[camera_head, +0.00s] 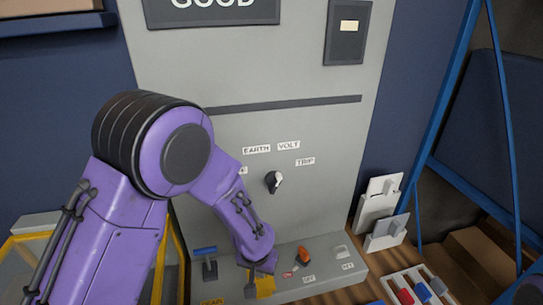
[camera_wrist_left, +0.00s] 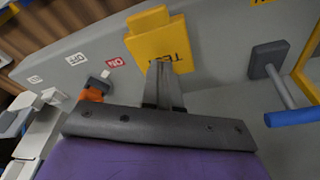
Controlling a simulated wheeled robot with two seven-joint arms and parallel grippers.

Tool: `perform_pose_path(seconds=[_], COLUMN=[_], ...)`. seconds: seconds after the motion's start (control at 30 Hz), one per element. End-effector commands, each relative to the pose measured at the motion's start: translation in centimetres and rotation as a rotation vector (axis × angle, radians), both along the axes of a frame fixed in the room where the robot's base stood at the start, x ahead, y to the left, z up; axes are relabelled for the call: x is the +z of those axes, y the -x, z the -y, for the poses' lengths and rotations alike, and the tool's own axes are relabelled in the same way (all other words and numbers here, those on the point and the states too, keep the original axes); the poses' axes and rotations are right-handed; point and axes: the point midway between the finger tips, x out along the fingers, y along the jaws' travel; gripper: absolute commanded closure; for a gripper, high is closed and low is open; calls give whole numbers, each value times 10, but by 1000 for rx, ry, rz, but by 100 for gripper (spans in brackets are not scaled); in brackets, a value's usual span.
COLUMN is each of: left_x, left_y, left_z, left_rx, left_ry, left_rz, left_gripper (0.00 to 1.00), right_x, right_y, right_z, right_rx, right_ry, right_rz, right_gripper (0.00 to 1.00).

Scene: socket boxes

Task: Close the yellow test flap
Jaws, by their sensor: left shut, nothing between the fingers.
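The yellow test flap (camera_head: 265,287) is on the front ledge of the grey panel, partly hidden by my left gripper in the head view. In the left wrist view the yellow flap (camera_wrist_left: 150,42) shows as a plate with dark lettering and a narrower tab at its top. I cannot tell its exact angle. My left gripper (camera_head: 259,267) is shut and empty. In the left wrist view its fingertips (camera_wrist_left: 161,66) overlap the lettered lower part of the yellow plate; whether they touch it is unclear. My right gripper is not clearly visible.
A blue-handled lever (camera_head: 206,262) stands left of the flap, and an orange switch (camera_head: 301,257) stands right of it. A black-and-white knob (camera_head: 273,181) is on the upright panel. White socket boxes (camera_head: 380,205) and a tray with coloured pieces (camera_head: 418,292) are at the right.

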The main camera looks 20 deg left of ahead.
Motion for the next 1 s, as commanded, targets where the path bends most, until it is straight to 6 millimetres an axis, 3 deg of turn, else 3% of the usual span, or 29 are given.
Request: perform_pose_path(seconds=[0.17, 0.43, 1.0], left_x=[31, 66, 71], left_y=[-1, -1, -1], left_z=[0, 0, 0], left_rx=[-1, 0, 0], left_ry=[0, 0, 0], left_rz=[3, 4, 1], left_gripper=[100, 100, 100], right_x=[21, 15, 15], right_y=[0, 0, 0], right_z=[0, 0, 0], right_rx=[0, 0, 0], right_ry=[0, 0, 0], right_rz=[0, 0, 0], right_gripper=[52, 52, 52])
